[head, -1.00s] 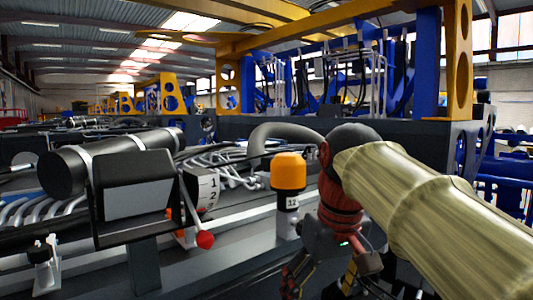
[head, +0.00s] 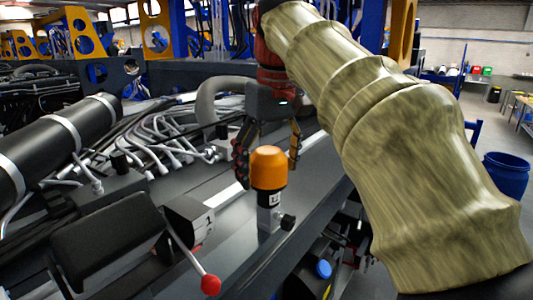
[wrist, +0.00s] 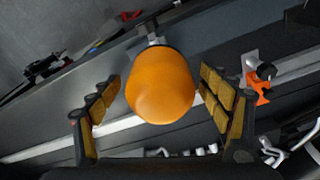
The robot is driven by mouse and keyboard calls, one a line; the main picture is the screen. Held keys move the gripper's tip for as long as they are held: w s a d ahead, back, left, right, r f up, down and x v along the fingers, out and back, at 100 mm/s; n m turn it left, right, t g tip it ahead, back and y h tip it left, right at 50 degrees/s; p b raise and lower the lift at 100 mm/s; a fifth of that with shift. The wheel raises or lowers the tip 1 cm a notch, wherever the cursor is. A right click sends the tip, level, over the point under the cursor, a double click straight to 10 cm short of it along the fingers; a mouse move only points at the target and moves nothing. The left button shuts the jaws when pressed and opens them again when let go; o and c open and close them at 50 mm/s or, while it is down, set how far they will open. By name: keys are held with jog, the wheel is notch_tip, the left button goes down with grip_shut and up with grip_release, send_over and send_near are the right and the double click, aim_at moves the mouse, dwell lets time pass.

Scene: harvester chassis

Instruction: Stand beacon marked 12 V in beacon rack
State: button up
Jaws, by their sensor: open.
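The beacon (head: 268,168) has an orange dome over a black collar. Its small label reads 12; any letter after that is too small to tell. It stands upright on a grey post with a black knob at its side, on the chassis rail. My gripper (head: 267,165) is open at the beacon, one finger showing on each side of it. In the wrist view the orange dome (wrist: 160,88) lies between the open fingers (wrist: 160,82), with gaps on both sides. I cannot make out a beacon rack for certain.
A dark box on a stand (head: 108,240) and a red-knobbed lever (head: 210,284) are at front left. Pale hoses (head: 170,135) and a black cylinder (head: 75,135) lie behind. An orange clip (wrist: 258,88) shows in the wrist view. A blue barrel (head: 503,175) stands on the floor at right.

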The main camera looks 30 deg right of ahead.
jog(key=shift+w+f, duration=0.2)
jog(key=shift+f, duration=1)
jog(key=shift+w+f, duration=0.15)
jog(key=shift+f, duration=1)
jog(key=c, duration=0.3)
jog(key=c, duration=1.4)
jog(key=shift+c, duration=0.2)
